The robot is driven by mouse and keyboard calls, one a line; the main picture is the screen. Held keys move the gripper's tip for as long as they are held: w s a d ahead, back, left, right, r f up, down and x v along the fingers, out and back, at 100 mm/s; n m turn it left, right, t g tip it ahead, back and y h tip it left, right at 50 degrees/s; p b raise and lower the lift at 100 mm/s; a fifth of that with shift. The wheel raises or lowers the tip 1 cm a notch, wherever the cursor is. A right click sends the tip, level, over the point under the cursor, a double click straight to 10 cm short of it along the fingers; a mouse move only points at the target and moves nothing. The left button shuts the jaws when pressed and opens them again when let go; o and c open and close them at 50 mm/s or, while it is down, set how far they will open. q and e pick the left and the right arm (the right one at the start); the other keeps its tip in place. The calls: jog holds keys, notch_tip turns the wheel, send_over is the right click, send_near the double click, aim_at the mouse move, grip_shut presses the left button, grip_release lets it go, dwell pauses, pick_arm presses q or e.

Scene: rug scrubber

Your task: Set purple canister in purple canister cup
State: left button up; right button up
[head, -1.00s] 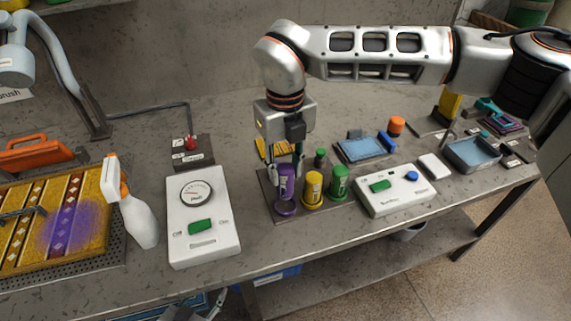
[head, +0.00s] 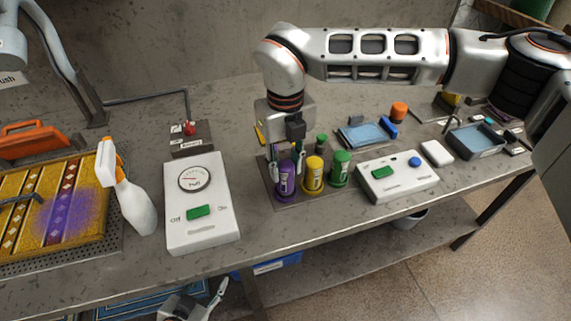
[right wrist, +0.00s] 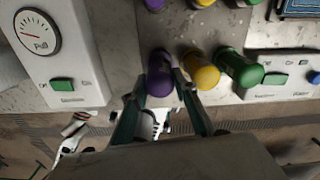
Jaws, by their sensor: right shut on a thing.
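The purple canister (head: 286,176) stands upright at the left end of the front row, beside a yellow canister and a green canister. Its lower end meets the purple canister cup (head: 285,198); I cannot tell whether it rests fully inside. My right gripper (head: 285,160) comes down from above and is shut on the purple canister. In the right wrist view the canister (right wrist: 160,76) is between the fingers (right wrist: 160,95). My left gripper (head: 215,298) is low at the bottom edge, in front of and below the table, with its jaws unclear.
The yellow canister (head: 313,175) and green canister (head: 339,168) stand close on the right. A white dial box (head: 197,230) is to the left, with a spray bottle (head: 132,200) beyond it. A white button box (head: 398,188) is to the right. Bare table lies in front.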

jog(key=shift+f+b, duration=0.4)
jog(key=shift+f, duration=0.2)
dwell(0.4)
jog(key=o, duration=1.1)
notch_tip(320, 180, up, 12)
dwell(0.5)
